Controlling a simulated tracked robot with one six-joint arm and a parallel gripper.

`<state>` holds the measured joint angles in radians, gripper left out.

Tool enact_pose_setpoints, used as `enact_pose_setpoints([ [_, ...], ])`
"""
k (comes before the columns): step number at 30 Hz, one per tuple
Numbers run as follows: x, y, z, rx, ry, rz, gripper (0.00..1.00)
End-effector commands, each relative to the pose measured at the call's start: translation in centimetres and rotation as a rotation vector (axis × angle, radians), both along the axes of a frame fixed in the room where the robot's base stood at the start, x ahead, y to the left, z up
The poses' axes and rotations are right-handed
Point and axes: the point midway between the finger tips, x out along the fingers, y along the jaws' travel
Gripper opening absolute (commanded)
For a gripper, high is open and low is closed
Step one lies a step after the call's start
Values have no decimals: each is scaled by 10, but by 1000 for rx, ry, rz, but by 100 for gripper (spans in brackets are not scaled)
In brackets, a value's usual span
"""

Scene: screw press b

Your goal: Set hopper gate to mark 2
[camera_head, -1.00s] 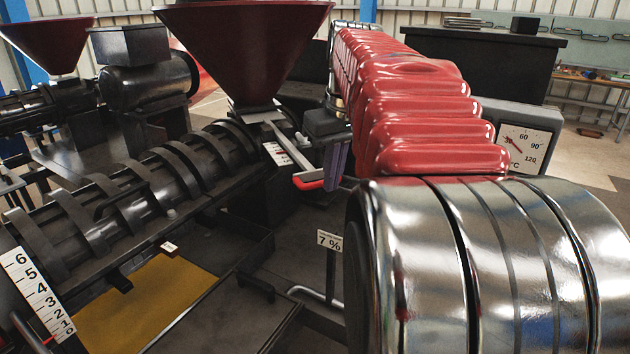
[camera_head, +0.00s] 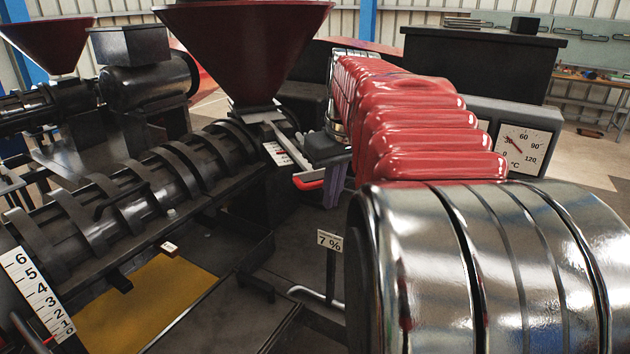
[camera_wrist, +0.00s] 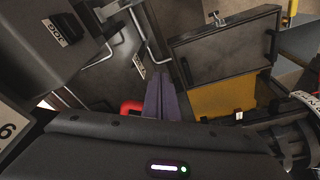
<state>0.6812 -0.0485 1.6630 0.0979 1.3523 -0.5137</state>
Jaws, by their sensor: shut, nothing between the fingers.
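The hopper gate is a pale slide bar under the dark red hopper (camera_head: 245,45) in the head view. A small white scale plate (camera_head: 278,153) lies beside it, its marks too small to read. The gate's red-ended handle (camera_head: 308,184) sticks out toward the right; a red part also shows in the wrist view (camera_wrist: 130,107). My gripper (camera_head: 334,188) points down just right of the handle, its purple fingers shut and empty. In the wrist view the fingers (camera_wrist: 162,98) are together just right of the red part. I cannot tell whether they touch it.
The ribbed press barrel (camera_head: 130,185) runs across the left. A 7 % sign (camera_head: 329,241) on a post stands below my gripper. A temperature dial (camera_head: 522,148) is at the right.

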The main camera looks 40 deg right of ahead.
Motion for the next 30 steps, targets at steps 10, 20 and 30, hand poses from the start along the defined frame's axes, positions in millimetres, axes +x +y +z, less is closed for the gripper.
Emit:
enact_pose_setpoints([
  [10, 0, 0, -1, 0, 0, 0, 0],
  [20, 5, -2, -1, 0, 1, 0, 0],
  [30, 12, -4, -1, 0, 0, -1, 0],
])
